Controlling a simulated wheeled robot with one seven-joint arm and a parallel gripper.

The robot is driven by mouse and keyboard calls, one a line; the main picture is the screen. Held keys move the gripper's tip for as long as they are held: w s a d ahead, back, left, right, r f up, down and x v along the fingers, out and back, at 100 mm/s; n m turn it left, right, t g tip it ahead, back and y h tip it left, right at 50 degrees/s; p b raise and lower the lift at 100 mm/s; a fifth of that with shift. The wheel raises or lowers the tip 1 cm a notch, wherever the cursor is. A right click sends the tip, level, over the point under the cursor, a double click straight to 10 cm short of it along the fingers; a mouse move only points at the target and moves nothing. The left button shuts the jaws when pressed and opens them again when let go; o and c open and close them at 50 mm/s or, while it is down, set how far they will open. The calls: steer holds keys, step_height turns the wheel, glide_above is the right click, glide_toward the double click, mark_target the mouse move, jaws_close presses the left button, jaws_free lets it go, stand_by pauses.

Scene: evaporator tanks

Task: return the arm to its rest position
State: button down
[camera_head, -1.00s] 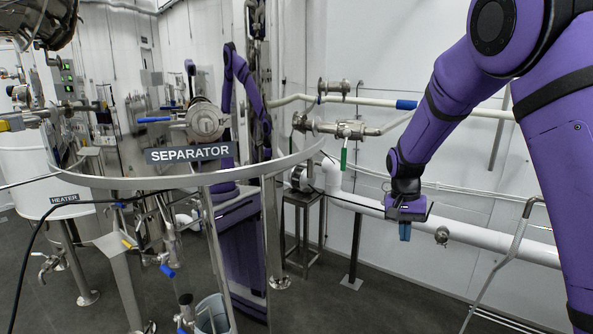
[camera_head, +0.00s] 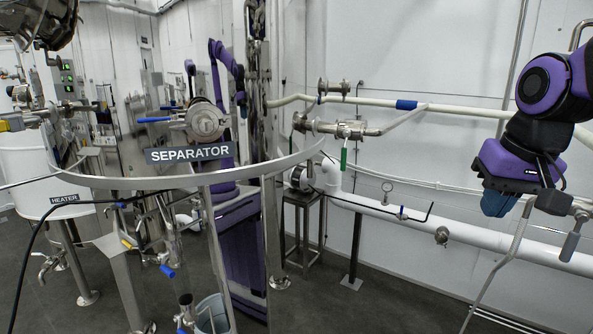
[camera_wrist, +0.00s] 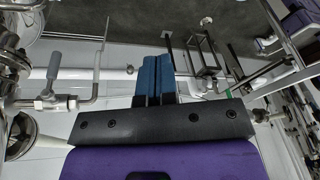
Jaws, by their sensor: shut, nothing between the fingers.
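My gripper (camera_head: 500,203) is at the right of the head view, at the end of my purple arm, with its blue fingers pointing down. It hangs in front of the white wall and the large white pipe. In the wrist view its two blue fingers (camera_wrist: 153,80) lie side by side, shut with nothing between them. Most of my upper arm is outside the head view.
The polished separator tank (camera_head: 188,155) with its rim stands at centre left, beside the white heater tank (camera_head: 25,165). A white pipe (camera_head: 480,237) runs along the wall. A metal rail (camera_head: 500,262) and a grey-handled valve (camera_head: 571,243) are close to my gripper.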

steer(key=s+n+t, duration=0.1)
steer(key=s+t, duration=0.1)
steer(key=s, duration=0.9)
steer(key=shift+r+n+h, duration=0.3)
steer(key=shift+d, duration=0.1)
